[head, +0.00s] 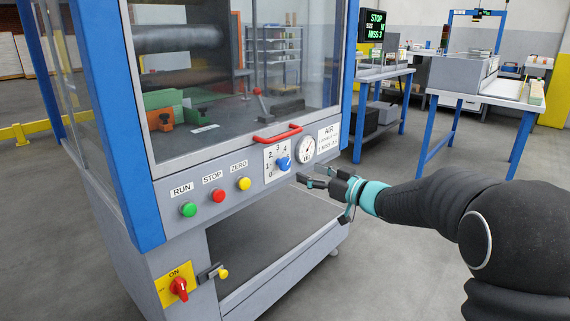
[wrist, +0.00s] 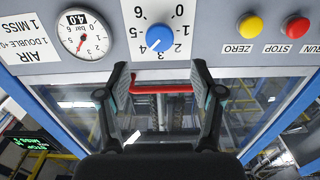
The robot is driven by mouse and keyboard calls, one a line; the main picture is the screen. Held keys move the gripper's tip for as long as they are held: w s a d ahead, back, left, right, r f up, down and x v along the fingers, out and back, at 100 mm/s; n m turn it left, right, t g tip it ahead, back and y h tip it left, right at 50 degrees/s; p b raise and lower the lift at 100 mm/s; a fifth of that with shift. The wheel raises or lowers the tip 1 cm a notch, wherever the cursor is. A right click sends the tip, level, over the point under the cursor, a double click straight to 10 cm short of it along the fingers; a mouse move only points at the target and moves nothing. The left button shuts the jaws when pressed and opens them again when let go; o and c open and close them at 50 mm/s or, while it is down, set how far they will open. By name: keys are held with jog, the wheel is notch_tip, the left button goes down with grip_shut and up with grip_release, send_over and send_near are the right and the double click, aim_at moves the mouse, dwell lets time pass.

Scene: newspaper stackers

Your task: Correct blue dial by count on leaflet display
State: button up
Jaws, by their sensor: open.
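The blue dial (head: 284,163) sits on a white plate with a numbered scale on the grey machine front. In the upside-down wrist view the blue dial (wrist: 159,38) shows a small white mark that seems to point near 4. The leaflet display (head: 374,25) at the back shows green STOP and MISS 3, with a middle number too small to read surely. My gripper (head: 309,180) is open and empty, in front of the panel below the gauge and apart from the dial. In the wrist view my gripper (wrist: 160,82) has fingers spread either side, below the dial.
A round gauge (head: 306,149) and AIR label (head: 328,138) lie right of the dial. Green (head: 188,209), red (head: 218,195) and yellow (head: 244,183) buttons lie left. A red handle (head: 277,133) sticks out just above the dial. Open floor lies right of the machine.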

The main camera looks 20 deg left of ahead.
aim_at(287, 163)
jog(key=x, duration=1)
jog(key=shift+d, duration=0.1)
jog(key=c, duration=1.1)
